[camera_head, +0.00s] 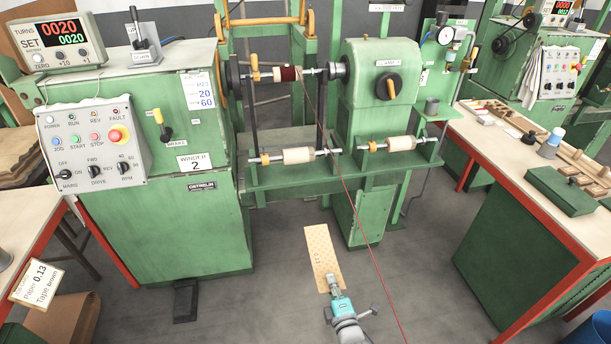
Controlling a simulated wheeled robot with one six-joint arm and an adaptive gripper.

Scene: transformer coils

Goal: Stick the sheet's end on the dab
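A tan rectangular sheet (321,252) extends up and away from my gripper (334,287), which is at the sheet's near edge. My gripper appears shut on that edge, with the sheet over the floor in front of the winder. The far end of the sheet is free and apart from the machine. A coil (287,74) with dark red winding and pale ends sits on the upper spindle, well beyond the sheet. I cannot make out the dab at this distance.
A thin red wire (352,199) runs from the coil down past the sheet's right side. The green winder (190,240) stands at left, its lower shelf (270,180) below two pale rollers. A red-edged bench (500,170) is at right. Grey floor is open around the sheet.

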